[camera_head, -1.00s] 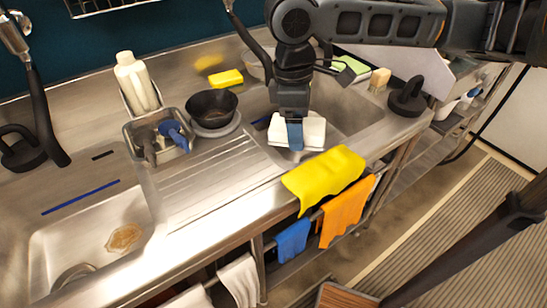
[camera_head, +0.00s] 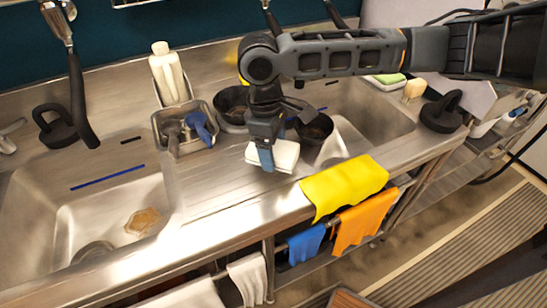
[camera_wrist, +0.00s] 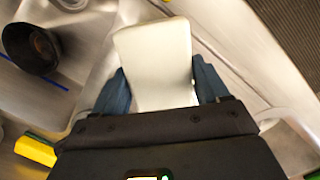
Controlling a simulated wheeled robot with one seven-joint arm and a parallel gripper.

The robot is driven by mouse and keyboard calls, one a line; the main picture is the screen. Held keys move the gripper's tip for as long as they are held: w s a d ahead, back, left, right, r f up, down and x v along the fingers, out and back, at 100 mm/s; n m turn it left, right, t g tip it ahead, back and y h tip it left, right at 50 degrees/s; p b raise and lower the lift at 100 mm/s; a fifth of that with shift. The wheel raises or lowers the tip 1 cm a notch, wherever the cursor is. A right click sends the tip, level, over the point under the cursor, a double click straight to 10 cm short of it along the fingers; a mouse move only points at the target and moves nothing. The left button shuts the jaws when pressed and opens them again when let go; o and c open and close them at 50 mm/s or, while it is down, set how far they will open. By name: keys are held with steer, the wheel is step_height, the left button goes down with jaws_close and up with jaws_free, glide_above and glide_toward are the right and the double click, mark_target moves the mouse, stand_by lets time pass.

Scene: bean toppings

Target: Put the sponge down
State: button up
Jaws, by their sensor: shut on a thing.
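The white sponge (camera_head: 284,157) is a pale block in my gripper (camera_head: 266,160). In the head view it is over the ridged steel drainboard (camera_head: 205,190), close to the left edge of the right sink. In the wrist view the sponge (camera_wrist: 153,62) sits between the two blue fingers of my gripper (camera_wrist: 155,90), which are shut on its sides. I cannot tell whether the sponge touches the steel below. My wrist hides part of the sponge in the head view.
A dark bowl (camera_head: 231,108) stands behind my gripper, and a dark pan (camera_head: 313,132) is at the right sink. A steel caddy (camera_head: 187,140) holding a blue-handled tool is to the left. A yellow cloth (camera_head: 343,187) drapes over the front edge. The drainboard's front left is clear.

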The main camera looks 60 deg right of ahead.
steer(key=shift+f, duration=1.95)
steer(key=shift+f, duration=0.1)
steer(key=o, duration=0.9)
steer(key=shift+o, duration=0.2)
steer(key=r, duration=0.4)
steer(key=w+r, duration=0.1)
steer(key=r, duration=0.7)
steer(key=shift+w+a+r, duration=0.1)
steer(key=shift+w+a, duration=0.05)
